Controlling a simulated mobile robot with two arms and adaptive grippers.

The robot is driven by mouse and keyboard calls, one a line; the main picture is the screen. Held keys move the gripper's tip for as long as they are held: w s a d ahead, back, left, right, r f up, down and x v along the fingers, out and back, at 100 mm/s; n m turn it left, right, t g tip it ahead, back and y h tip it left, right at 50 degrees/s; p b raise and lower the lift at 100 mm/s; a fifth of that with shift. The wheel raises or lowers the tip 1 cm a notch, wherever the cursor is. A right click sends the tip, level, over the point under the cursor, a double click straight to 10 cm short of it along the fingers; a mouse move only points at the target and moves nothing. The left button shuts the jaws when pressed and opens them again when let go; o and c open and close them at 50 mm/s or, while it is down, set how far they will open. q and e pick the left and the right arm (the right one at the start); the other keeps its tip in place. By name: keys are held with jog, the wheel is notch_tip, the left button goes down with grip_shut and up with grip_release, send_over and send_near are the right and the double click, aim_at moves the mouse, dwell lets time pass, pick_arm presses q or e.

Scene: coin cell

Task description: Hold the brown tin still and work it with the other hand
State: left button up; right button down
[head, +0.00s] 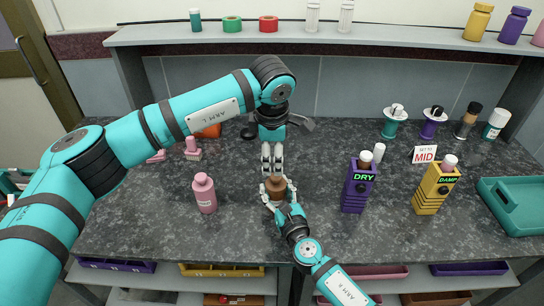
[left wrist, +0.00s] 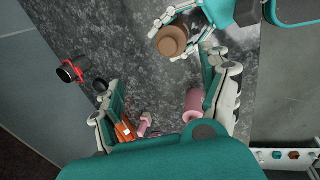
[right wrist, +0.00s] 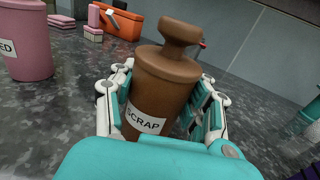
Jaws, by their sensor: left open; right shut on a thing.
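The brown tin (head: 276,188) stands on the dark counter at the middle front. In the right wrist view the tin (right wrist: 165,85) carries a SCRAP label and has a knobbed top. My right gripper (head: 276,190) is shut around its body, a finger on each side. My left gripper (head: 271,160) is open and empty, pointing down just behind the tin in the head view. In the left wrist view the tin (left wrist: 172,42) lies beyond the open fingers, apart from them, with its round top showing.
A pink bottle (head: 204,193) stands left of the tin. A teal tray (head: 515,205) is far right. An orange object (head: 208,131) lies behind.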

aim_at(276, 180)
pick_arm(q)
jog(key=f+m, duration=0.3)
jog(key=m, duration=0.3)
jog(key=w+f+m+t, duration=0.1)
jog(key=f+m, duration=0.2)
jog(key=m, duration=0.4)
jog(key=f+m, duration=0.4)
jog(key=m, duration=0.2)
jog(key=shift+w+d+m+t+h, duration=0.15)
jog(key=shift+d+m+t+h, duration=0.15)
jog(key=shift+m+h, duration=0.1)
jog(key=c, duration=1.4)
jog(key=shift+o, duration=0.2)
jog(key=shift+r, duration=0.2)
